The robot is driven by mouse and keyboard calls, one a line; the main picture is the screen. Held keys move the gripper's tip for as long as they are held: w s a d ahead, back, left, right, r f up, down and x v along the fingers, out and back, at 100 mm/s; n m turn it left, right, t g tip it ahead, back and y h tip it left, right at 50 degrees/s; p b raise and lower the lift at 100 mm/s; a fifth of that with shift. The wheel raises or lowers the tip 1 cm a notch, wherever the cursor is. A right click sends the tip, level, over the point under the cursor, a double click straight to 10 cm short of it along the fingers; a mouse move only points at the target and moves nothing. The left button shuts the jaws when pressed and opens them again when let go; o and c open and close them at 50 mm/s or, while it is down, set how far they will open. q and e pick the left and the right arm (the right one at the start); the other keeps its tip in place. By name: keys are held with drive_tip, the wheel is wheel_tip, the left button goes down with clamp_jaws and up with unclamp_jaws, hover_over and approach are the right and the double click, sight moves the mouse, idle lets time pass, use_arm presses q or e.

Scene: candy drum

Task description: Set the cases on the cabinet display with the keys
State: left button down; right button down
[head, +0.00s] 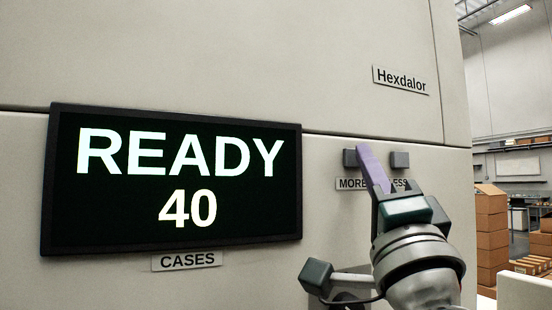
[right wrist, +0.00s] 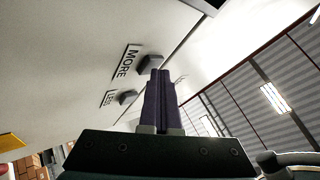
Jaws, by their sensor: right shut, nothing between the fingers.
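The cabinet display (head: 172,182) reads READY and 40 in white, with a CASES plate (head: 187,261) under it. To its right are two dark keys, the left MORE key (head: 349,157) and the right LESS key (head: 400,160). My right gripper (head: 364,150) is shut and empty, its purple fingers pointing up at the keys, tips just right of the MORE key. In the right wrist view, the fingertips (right wrist: 160,73) overlap the edge of the MORE key (right wrist: 149,66); the LESS key (right wrist: 127,97) is clear of them. I cannot tell whether they touch. My left gripper is out of view.
The plates under the keys, MORE (head: 350,184) and LESS, are partly covered by my right gripper. A Hexdalor plate (head: 401,80) is higher on the cabinet (head: 220,50). Stacked cardboard boxes (head: 490,230) stand beyond the cabinet's right edge.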

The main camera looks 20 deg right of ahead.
drive_tip(key=shift+s+y, duration=0.1)
drive_tip(key=shift+y, duration=0.2)
drive_tip(key=shift+s+p, duration=0.3)
drive_tip(key=shift+s, duration=0.4)
drive_tip(key=shift+s+d+p, duration=0.15)
drive_tip(key=shift+s+p, duration=0.2)
drive_tip(key=shift+s, duration=0.9)
drive_tip(key=shift+s+d+p, duration=0.1)
drive_tip(key=shift+s+p, duration=0.2)
drive_tip(key=shift+s, duration=0.95)
